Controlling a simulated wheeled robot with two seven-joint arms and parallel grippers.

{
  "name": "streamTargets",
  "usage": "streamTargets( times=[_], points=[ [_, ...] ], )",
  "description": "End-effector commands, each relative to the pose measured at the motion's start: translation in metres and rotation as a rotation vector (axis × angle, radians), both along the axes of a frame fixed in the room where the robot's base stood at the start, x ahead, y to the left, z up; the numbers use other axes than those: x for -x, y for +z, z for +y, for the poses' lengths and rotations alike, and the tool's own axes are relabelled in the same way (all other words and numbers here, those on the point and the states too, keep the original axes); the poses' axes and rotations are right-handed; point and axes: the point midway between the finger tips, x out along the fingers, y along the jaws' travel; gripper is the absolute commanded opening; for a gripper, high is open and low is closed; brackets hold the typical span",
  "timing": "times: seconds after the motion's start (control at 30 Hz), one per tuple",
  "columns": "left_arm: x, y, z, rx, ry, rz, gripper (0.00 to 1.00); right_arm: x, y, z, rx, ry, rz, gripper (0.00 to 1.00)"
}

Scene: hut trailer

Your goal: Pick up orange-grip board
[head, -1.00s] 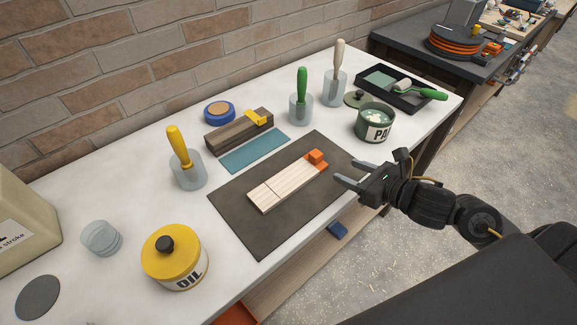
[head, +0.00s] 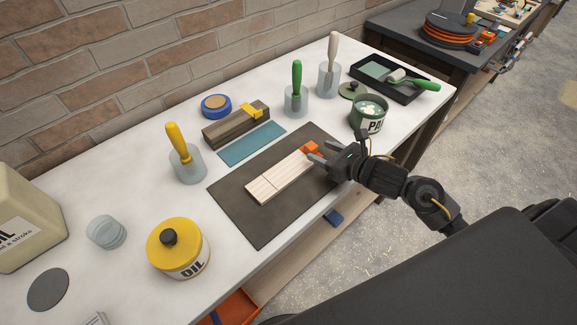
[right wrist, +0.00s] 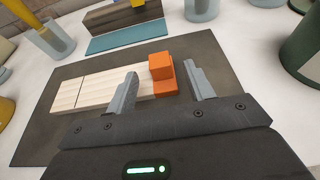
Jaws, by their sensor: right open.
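The orange-grip board is a pale wooden board (head: 280,177) lying on a dark mat (head: 237,214), with an orange grip (head: 310,148) at its far right end. My right gripper (head: 317,152) is open at the grip end, its fingers pointing toward the orange grip. In the right wrist view the board (right wrist: 95,92) runs to the left and the orange grip (right wrist: 161,72) shows between the two open fingers (right wrist: 160,88), slightly beyond them. I cannot tell whether the fingers touch it. My left gripper is not in view.
Behind the mat are a teal strip (head: 252,143), a dark wood block with a yellow piece (head: 235,125), and cups with yellow (head: 179,142), green (head: 297,80) and white handles. A green paint can (head: 369,115) stands near my right gripper. A yellow oil tin (head: 178,248) stands front left.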

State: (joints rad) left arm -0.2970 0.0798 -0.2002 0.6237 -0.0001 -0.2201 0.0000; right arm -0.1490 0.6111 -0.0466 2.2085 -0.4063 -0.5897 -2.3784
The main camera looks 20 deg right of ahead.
Motion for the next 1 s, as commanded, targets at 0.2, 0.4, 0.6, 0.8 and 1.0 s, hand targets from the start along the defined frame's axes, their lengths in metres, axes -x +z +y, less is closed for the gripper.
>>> streamTargets(
  times=[0.2, 0.4, 0.6, 0.8, 1.0],
  points=[
    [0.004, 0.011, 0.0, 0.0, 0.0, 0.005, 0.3, -0.022, -0.006, 0.008, -0.003, -0.001, 0.001, 0.53],
    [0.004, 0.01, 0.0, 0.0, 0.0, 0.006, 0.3, -0.024, -0.008, 0.008, 0.001, 0.0, 0.0, 0.53],
    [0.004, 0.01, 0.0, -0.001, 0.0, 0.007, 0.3, -0.024, -0.008, 0.008, 0.0, 0.0, 0.0, 0.34],
    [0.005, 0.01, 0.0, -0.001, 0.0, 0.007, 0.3, -0.024, -0.008, 0.008, 0.0, 0.0, 0.0, 0.08],
    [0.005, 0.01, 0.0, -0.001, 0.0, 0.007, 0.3, -0.024, -0.007, 0.008, 0.0, 0.0, -0.001, 0.0]
  ],
)
